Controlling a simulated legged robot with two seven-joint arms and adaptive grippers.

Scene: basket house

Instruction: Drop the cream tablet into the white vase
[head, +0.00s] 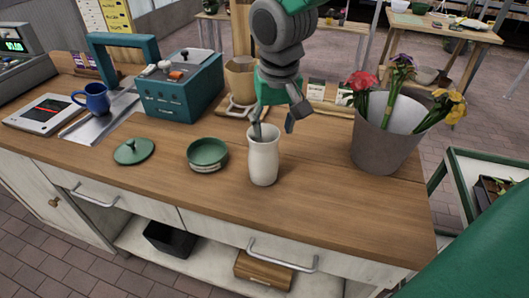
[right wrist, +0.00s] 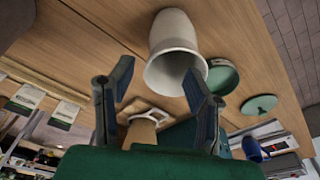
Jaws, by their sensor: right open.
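The white vase (head: 264,158) stands upright near the front of the wooden counter. Its open mouth faces me in the right wrist view (right wrist: 172,45), and its inside is too shaded to make out. My right gripper (head: 273,125) is open, just above and behind the vase rim. One finger overlaps the rim in the head view; I cannot tell whether it touches. In the right wrist view nothing shows between the fingers (right wrist: 160,98). I see no cream tablet in either view. My left gripper is out of view.
A green round dish (head: 208,165) and its green lid (head: 134,151) lie left of the vase. A grey pot of flowers (head: 385,145) stands to the right. A teal machine (head: 180,95) and blue mug (head: 95,100) stand farther left. The counter's front edge is close.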

